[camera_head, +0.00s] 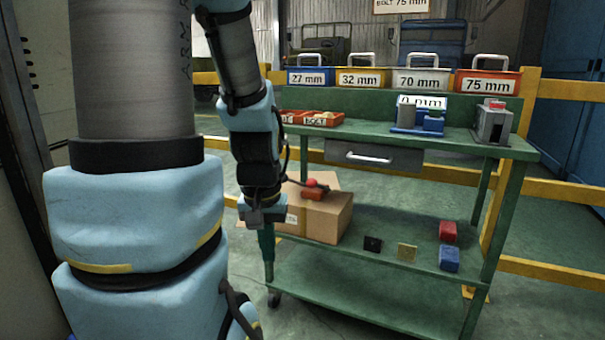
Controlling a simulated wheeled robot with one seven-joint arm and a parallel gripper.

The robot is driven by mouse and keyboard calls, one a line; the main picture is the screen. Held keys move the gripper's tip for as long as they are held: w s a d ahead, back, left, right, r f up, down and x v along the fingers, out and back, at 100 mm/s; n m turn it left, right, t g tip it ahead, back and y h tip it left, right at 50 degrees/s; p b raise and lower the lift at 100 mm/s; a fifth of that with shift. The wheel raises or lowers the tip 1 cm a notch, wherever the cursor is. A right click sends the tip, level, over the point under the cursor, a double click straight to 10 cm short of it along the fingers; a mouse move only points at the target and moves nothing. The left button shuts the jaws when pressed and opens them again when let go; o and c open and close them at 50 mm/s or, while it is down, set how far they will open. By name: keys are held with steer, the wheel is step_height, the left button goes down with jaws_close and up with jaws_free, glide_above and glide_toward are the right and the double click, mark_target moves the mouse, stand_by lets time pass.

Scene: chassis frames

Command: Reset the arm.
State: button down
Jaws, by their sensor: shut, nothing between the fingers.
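My arm fills the left side of the view and reaches forward, its lower part hanging down in front of the green workbench's left end. My gripper (262,216) is at its lower end, small and dark grey, in front of the cardboard box (328,217). It is shut and holds nothing. Its fingertips are hard to make out. I cannot tell whether it touches the box.
The green workbench (450,142) carries labelled bins, orange trays (322,118), a blue device (416,120) and a grey device (494,122). Its lower shelf holds a red block (447,231), a blue block (449,258) and small plates. Yellow rails (550,271) run behind it.

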step_height(320, 180, up, 25)
steer(key=p, duration=2.2)
steer(key=shift+p, duration=0.3)
steer(key=shift+r, duration=0.1)
